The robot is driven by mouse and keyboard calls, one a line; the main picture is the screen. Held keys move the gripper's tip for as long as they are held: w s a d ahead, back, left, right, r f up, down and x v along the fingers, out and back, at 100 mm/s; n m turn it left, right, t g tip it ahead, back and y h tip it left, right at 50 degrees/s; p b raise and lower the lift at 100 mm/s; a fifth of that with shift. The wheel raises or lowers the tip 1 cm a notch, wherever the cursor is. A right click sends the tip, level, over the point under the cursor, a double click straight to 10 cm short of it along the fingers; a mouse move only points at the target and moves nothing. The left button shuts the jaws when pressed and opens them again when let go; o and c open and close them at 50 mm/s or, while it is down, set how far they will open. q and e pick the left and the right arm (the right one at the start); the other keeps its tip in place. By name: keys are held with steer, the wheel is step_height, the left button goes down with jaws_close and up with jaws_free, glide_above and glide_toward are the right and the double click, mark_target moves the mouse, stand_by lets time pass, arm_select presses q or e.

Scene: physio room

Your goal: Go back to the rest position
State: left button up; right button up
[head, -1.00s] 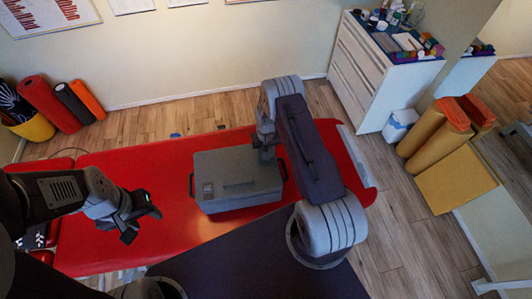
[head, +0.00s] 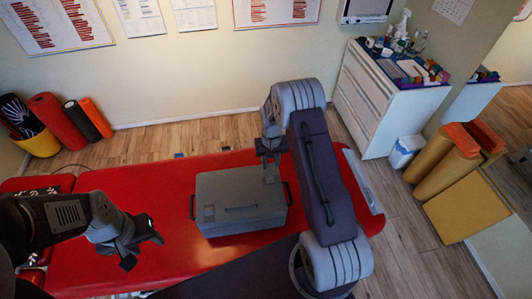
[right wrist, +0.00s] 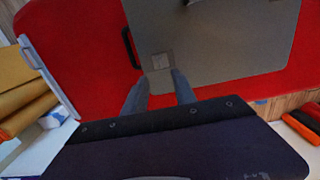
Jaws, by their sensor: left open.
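My left gripper (head: 142,246) is open and empty over the left part of the red treatment table (head: 120,195), left of the grey case (head: 240,205).
A white drawer cabinet (head: 385,95) with bottles and small items stands at the back right. Beside it are a white bin (head: 405,152) and tan mats (head: 465,205). Rolled mats (head: 55,118) stand at the back left.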

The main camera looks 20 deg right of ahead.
steer(key=a+r+n+t+b, duration=0.1)
steer(key=a+r+t+b, duration=0.1)
steer(key=a+r+b, duration=0.5)
steer(key=s+a+f+n+b, duration=0.1)
steer(key=s+f+b, duration=0.2)
steer(key=s, duration=1.6)
steer(key=shift+n+g, duration=0.3)
steer(key=shift+g, duration=0.1)
steer(key=shift+s, duration=0.1)
steer(key=shift+f, duration=0.1)
